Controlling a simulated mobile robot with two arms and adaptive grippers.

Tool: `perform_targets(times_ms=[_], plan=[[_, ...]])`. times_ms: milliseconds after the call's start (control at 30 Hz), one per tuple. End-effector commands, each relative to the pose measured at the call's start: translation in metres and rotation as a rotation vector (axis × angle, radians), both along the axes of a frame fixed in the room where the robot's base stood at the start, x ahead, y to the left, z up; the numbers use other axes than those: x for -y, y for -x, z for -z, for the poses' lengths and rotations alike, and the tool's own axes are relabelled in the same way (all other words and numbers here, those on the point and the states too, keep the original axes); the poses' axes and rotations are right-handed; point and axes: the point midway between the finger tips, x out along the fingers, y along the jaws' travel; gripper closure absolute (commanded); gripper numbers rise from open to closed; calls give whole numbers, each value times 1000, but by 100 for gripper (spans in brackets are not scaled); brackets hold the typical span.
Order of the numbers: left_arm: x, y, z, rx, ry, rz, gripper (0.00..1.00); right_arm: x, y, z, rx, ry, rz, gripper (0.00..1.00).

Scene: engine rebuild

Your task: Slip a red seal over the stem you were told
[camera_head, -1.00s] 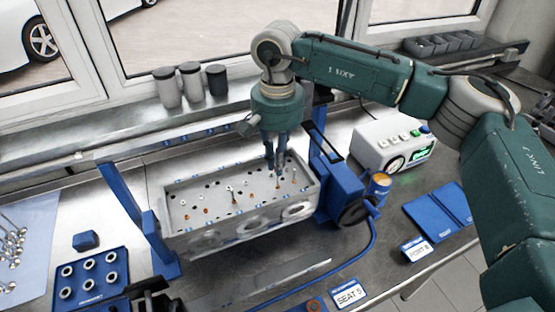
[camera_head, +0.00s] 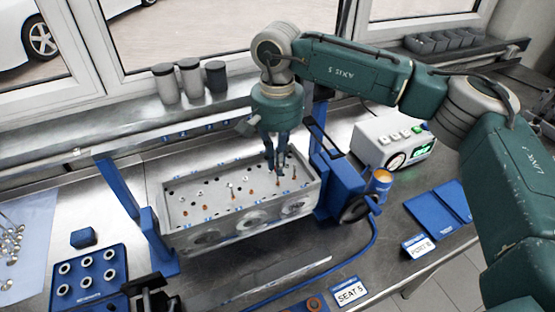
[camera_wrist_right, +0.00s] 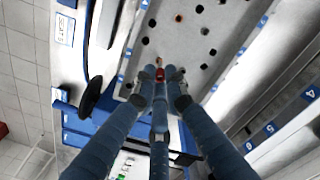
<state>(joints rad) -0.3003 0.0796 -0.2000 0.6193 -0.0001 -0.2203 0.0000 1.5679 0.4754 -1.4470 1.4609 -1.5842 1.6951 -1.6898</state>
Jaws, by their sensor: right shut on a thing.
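The cylinder head (camera_head: 183,232) is a long grey block held between blue stand ends, with several small holes, stems and orange-brown bits on its top. My right gripper (camera_head: 276,172) points down over its right part, fingers close together. In the right wrist view the gripper (camera_wrist_right: 160,80) is shut on a small red seal (camera_wrist_right: 159,75) at the fingertips. A small pale tip (camera_wrist_right: 159,62) shows just beyond the seal. I cannot tell whether the seal is around a stem. The fingers hide part of the seal.
A blue tray (camera_head: 77,278) of metal rings stands at the front left, beside valves (camera_head: 10,238). A card reading SEAT 5 (camera_head: 350,293) lies at the front. A blue hose (camera_head: 371,250) crosses the bench. A grey test box (camera_head: 372,138) stands right of the stand.

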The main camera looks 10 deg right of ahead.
Motion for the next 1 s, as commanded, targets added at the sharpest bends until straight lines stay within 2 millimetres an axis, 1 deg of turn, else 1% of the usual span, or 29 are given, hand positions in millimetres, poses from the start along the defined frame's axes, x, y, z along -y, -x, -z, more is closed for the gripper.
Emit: perform_targets(times_ms=[400,700,733,800,833,1000], plan=[[0,0,8,1,0,0,100,0,0,9,0,0,0,96],[0,-1,8,1,0,0,100,0,0,9,0,0,0,96],[0,-1,8,1,0,0,100,0,0,9,0,0,0,85],[0,-1,8,1,0,0,100,0,0,9,0,0,0,71],[0,-1,8,1,0,0,100,0,0,9,0,0,0,67],[0,-1,8,2,0,0,100,0,0,9,0,0,0,67]])
